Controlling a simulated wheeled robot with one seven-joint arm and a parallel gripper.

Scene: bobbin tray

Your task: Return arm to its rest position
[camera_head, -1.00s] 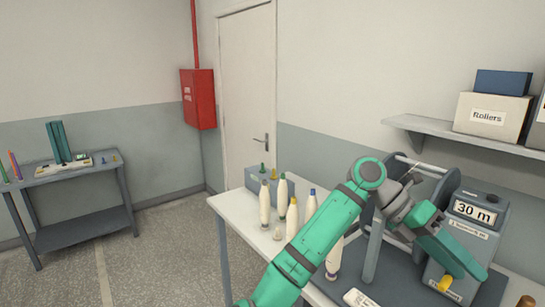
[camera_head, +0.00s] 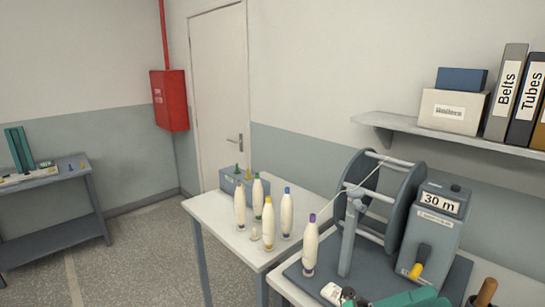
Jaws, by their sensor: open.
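My arm (camera_head: 408,299) shows only as green and dark pieces at the bottom edge, low in front of the winder. My gripper's fingers are not in view. Several white wound bobbins with coloured tips stand upright on the white table (camera_head: 208,212): a blue-tipped one (camera_head: 287,215), a yellow-tipped one (camera_head: 268,224) and a green-tipped one (camera_head: 257,195) among them. A purple-tipped bobbin (camera_head: 310,248) stands upright on the winder's dark base, apart from the others.
The winder (camera_head: 392,205) with its reel and a grey box marked 30 m (camera_head: 436,228) fills the right. A shelf (camera_head: 400,126) with a carton and binders hangs above. A grey tray block (camera_head: 231,183) stands at the table's back. A side table (camera_head: 50,180) stands far left.

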